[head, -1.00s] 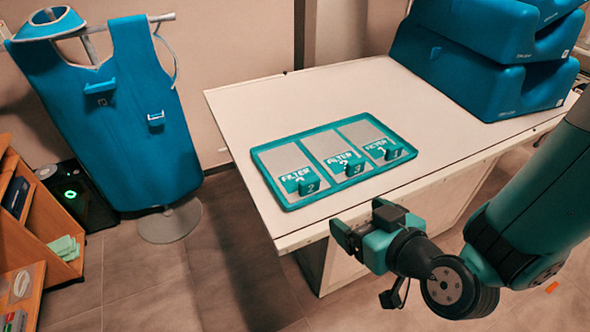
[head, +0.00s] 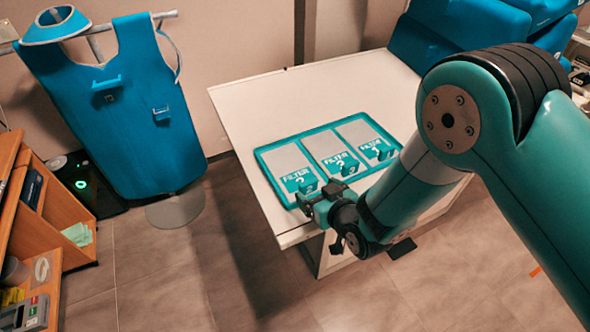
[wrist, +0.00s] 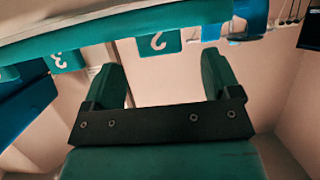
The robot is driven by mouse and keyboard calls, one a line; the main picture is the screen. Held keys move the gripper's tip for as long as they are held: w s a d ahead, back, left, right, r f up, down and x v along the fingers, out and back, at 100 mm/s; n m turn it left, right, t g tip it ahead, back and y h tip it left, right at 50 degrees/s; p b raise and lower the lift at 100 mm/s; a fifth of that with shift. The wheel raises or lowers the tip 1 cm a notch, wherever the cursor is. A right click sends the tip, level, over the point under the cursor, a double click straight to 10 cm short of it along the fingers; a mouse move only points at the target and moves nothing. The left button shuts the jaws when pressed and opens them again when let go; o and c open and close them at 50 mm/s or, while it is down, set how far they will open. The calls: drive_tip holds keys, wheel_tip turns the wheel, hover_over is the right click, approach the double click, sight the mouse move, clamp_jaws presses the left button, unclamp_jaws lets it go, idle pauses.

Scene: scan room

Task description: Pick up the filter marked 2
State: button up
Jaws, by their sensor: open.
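The filter marked 2 (head: 300,178) is the leftmost of three teal-labelled filters in the head view. Its upright tab showed a 2 in the earlier head view; the digit is hard to read now. My gripper (head: 317,195) is at the tray's near edge, just in front of this filter, and partly covers its front. In the wrist view my gripper (wrist: 160,72) is open, with nothing between its fingers. A teal tab (wrist: 158,42) with a pale mark shows beyond the gap between them. I cannot tell any contact.
The teal-rimmed tray (head: 268,173) lies on a white table (head: 255,108). The middle filter (head: 342,163) and right filter (head: 375,150) sit beside the leftmost one. Blue cushions (head: 420,45) are at the back right. A blue apron (head: 140,110) hangs at left.

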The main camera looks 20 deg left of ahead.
sight(310, 185)
drive_tip(key=shift+p+x, duration=0.7)
drive_tip(key=shift+x, duration=1.4)
drive_tip(key=shift+d+f, duration=0.1)
drive_tip(key=c, duration=1.1)
drive_tip(key=shift+o, duration=0.2)
